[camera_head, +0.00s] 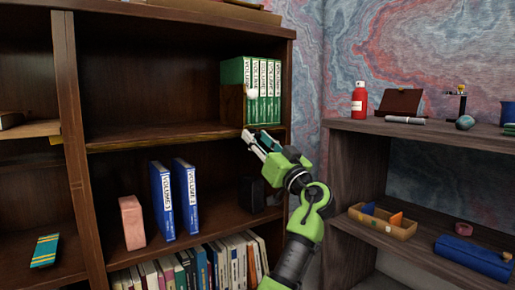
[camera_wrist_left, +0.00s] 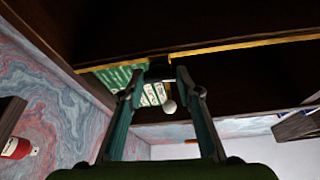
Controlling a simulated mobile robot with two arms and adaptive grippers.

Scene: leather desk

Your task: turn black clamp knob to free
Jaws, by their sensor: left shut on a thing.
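My left gripper (camera_head: 257,138) reaches up to the front edge of the shelf under the green volumes. In the left wrist view, my left gripper (camera_wrist_left: 161,72) has its fingertips on either side of a small dark piece at the shelf edge, which looks like the black clamp knob (camera_wrist_left: 160,70). It is shut on this piece. The knob's shape and turn angle are too dark and small to tell. In the head view the fingers hide it. A pale round knob (camera_head: 252,93) sits above, in front of the green volumes (camera_head: 270,92). My right gripper is not in view.
A wooden bookend (camera_head: 233,104) stands left of the green volumes. Blue volumes (camera_head: 161,202) and a pink block (camera_head: 131,222) stand on the shelf below, near a black box (camera_head: 251,194). A side shelf (camera_head: 440,131) at right holds a red bottle (camera_head: 359,100).

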